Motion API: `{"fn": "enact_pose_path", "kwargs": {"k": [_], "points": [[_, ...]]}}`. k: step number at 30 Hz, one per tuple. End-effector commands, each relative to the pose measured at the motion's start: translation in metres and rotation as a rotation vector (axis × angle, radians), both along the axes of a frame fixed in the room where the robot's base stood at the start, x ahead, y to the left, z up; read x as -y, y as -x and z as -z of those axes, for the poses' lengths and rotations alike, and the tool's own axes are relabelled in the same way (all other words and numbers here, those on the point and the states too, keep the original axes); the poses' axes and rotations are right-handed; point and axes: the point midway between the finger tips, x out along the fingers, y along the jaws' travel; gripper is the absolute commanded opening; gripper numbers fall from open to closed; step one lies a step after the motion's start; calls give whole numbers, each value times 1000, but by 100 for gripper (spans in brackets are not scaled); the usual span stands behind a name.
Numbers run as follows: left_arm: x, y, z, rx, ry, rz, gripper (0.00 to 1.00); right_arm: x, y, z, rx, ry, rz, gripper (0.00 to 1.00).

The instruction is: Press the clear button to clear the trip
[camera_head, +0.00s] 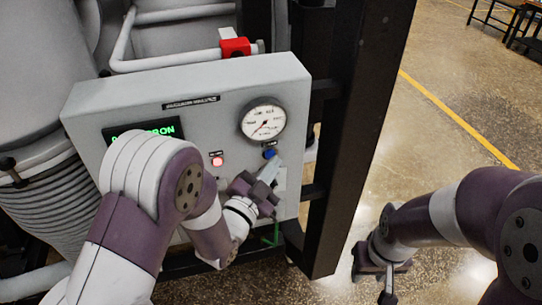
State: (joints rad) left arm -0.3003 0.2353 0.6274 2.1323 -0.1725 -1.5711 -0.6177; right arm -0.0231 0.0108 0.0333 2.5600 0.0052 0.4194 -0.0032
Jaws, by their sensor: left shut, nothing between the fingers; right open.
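The grey control panel (215,100) fills the middle of the head view. A small blue button (269,153), apparently the clear button, sits below the round gauge (263,120). A red lamp (217,160) glows to its left. My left gripper (268,172) is shut and empty, with its fingertips just below the blue button; I cannot tell whether they touch it. A green-lit display (160,128) is partly hidden by my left arm, so its text is not fully readable. My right gripper (386,285) is open and low at the right, away from the panel.
A dark upright frame post (352,150) stands just right of the panel. A pipe with a red fitting (235,47) runs above it. A ribbed hose (50,190) and vessel are at the left. Open floor with a yellow line (460,120) lies at the right.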

Motion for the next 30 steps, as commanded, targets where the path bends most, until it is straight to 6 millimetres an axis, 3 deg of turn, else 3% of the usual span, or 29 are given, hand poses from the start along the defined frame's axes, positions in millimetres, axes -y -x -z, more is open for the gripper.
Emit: {"fn": "enact_pose_path", "kwargs": {"k": [30], "points": [[-3,-8,0,1,1,0,0,0,0,5,0,0,0,43]]}}
